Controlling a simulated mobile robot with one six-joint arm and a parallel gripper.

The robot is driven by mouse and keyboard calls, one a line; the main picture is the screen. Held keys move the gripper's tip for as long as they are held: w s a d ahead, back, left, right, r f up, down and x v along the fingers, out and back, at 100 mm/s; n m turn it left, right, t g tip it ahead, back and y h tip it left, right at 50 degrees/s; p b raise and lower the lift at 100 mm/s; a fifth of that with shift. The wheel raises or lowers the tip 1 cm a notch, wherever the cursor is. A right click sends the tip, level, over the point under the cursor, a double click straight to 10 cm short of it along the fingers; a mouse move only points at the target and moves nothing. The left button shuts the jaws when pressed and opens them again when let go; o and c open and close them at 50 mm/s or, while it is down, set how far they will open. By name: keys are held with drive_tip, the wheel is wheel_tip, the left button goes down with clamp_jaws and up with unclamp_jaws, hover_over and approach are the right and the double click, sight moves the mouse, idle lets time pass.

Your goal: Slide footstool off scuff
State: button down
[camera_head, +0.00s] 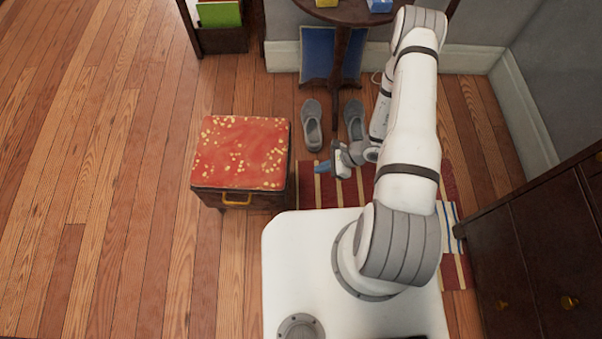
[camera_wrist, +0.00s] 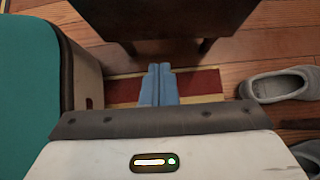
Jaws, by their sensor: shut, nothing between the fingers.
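The footstool (camera_head: 240,153) has a red top with yellow spots, a dark wooden body and a yellow handle on its front side. It stands upright on the plank floor, left of my gripper. My gripper (camera_head: 322,167) is shut and empty, with blue fingers pointing left toward the footstool, a short gap from its right side. In the wrist view the shut fingers (camera_wrist: 158,84) are over the striped rug, and the footstool's dark side (camera_wrist: 165,16) and a leg show ahead of them. No scuff shows in either view; the floor beneath the footstool is hidden.
A red striped rug (camera_head: 312,196) lies right of the footstool. Two grey slippers (camera_head: 312,124) (camera_head: 354,120) stand behind my gripper, below a round table (camera_head: 340,12). A dark cabinet (camera_head: 535,245) stands at right. The floor left of the footstool is clear.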

drive_tip(key=a+f+b, duration=0.2)
drive_tip(key=a+f, duration=0.2)
drive_tip(key=a, duration=0.4)
drive_tip(key=shift+w, duration=0.2)
